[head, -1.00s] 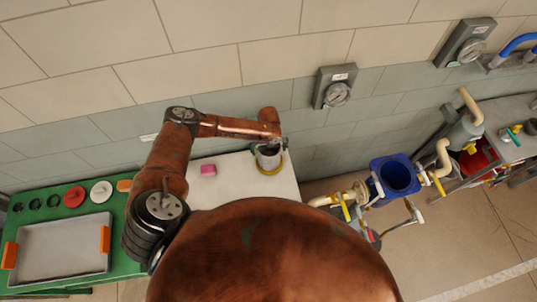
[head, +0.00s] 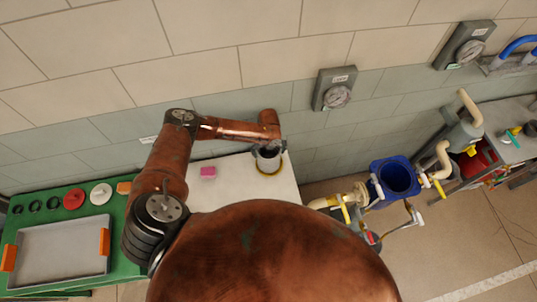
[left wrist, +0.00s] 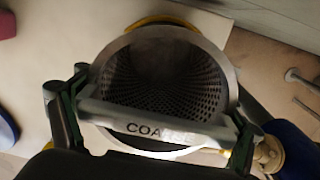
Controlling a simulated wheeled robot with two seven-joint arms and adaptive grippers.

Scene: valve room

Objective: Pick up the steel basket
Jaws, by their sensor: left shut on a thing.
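The steel basket (head: 268,160) is a round cup with perforated walls, on the white table top by a yellow ring (head: 271,172). In the left wrist view I look down into the basket (left wrist: 165,75); a bar with lettering starting "COA" crosses its near side. My left gripper (head: 268,148) is over the basket, its fingers on both sides of the bar's ends in the left wrist view (left wrist: 155,120), shut on the basket. Whether the basket's bottom touches the table is hidden. My right gripper is not in view.
A pink block (head: 208,172) lies left of the basket on the white table (head: 235,190). A green table (head: 70,180) with a grey tray stands further left. To the right are a blue bucket (head: 397,178) and pipes with yellow valve handles. A tiled wall with gauges (head: 337,95) stands behind.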

